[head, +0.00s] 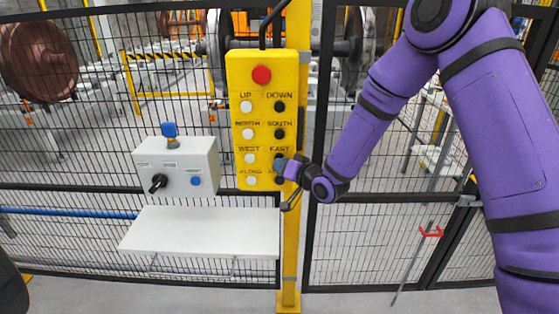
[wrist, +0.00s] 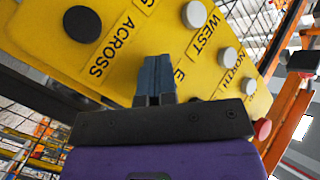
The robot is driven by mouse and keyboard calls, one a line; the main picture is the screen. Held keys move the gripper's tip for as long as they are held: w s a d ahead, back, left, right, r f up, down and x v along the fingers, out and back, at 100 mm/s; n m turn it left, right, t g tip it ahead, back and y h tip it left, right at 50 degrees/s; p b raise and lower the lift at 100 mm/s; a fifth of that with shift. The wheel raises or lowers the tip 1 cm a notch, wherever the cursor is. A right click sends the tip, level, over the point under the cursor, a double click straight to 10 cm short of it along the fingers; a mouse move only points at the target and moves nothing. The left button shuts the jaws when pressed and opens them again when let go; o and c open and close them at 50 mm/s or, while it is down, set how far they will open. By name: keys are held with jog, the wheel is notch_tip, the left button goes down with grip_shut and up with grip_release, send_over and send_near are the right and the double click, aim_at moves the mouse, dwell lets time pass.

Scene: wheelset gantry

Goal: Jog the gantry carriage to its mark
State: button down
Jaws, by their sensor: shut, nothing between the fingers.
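The yellow control pendant (head: 263,120) hangs on a yellow post, with a red button on top and rows of white and black buttons labelled UP, DOWN, NORTH, SOUTH, WEST, EAST and ALONG. In the wrist view the pendant (wrist: 130,45) fills the upper part, with the black ACROSS button (wrist: 82,24) clear. My gripper (head: 282,162) is shut and empty, its fingertips at the EAST button, which they cover. In the wrist view the gripper (wrist: 157,60) partly covers the EAST label. I cannot tell whether it touches the button. I cannot make out the gantry carriage or its mark.
Black mesh fence (head: 70,160) runs behind. Brown wheels (head: 40,60) stand beyond it. The floor in front is clear.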

jog(key=shift+s, duration=0.75)
jog(key=shift+s+a, duration=0.1)
jog(key=shift+s, duration=2.45)
jog(key=shift+r, duration=0.1)
